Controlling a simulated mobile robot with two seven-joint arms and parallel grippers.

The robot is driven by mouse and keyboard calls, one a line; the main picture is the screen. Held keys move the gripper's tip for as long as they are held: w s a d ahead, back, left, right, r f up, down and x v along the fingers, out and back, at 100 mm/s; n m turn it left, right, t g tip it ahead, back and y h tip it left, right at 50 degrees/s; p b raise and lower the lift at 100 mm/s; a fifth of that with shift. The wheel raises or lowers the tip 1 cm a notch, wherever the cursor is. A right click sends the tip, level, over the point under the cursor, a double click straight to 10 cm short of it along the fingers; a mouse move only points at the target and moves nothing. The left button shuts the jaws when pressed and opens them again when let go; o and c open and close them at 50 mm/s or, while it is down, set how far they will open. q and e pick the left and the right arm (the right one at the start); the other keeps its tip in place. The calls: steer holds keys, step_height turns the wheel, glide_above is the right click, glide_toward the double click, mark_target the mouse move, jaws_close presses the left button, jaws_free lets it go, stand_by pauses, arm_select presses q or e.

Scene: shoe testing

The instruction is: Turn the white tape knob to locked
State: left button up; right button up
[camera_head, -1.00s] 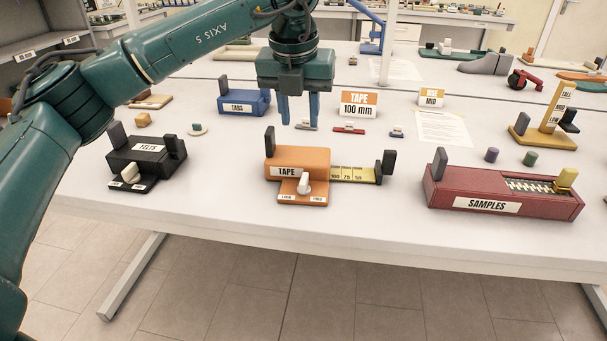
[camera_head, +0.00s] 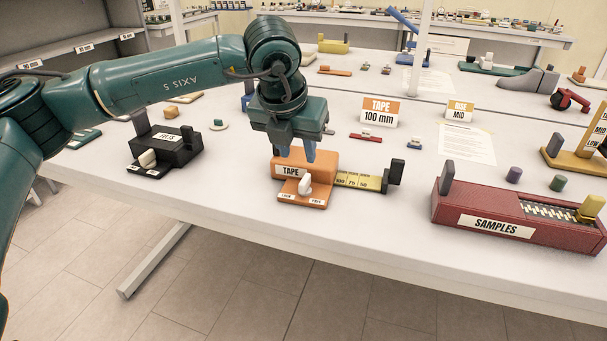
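The orange tape block (camera_head: 318,165) stands near the front edge of the table, with a yellow scale strip (camera_head: 356,181) running out to its right. The white tape knob (camera_head: 304,186) stands up on the block's low front ledge. Small labels on the ledge seem to read lock at the left and free at the right; which one the knob points to is too small to tell. My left gripper (camera_head: 295,156) points down over the block's upper back part, fingers apart and empty. It is above and behind the knob, not touching it. My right gripper is not in view.
A black felts block (camera_head: 178,148) with its own white knob stands left of the tape block. A red samples box (camera_head: 480,205) stands to the right. Behind are a TAPE 100 mm sign (camera_head: 380,112) and a USE MID sign (camera_head: 459,110). The table front is clear between blocks.

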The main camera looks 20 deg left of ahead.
mark_target(305, 180)
arm_select(q)
steer(key=x, duration=0.9)
steer(key=shift+p, duration=0.3)
steer(key=shift+c, duration=0.4)
jaws_close()
steer(key=shift+f+n+b, duration=0.2)
steer(key=shift+n+b, duration=0.2)
steer(key=shift+b, duration=0.65)
steer(key=shift+r+n+y, duration=0.25)
steer(key=shift+n+y, duration=0.05)
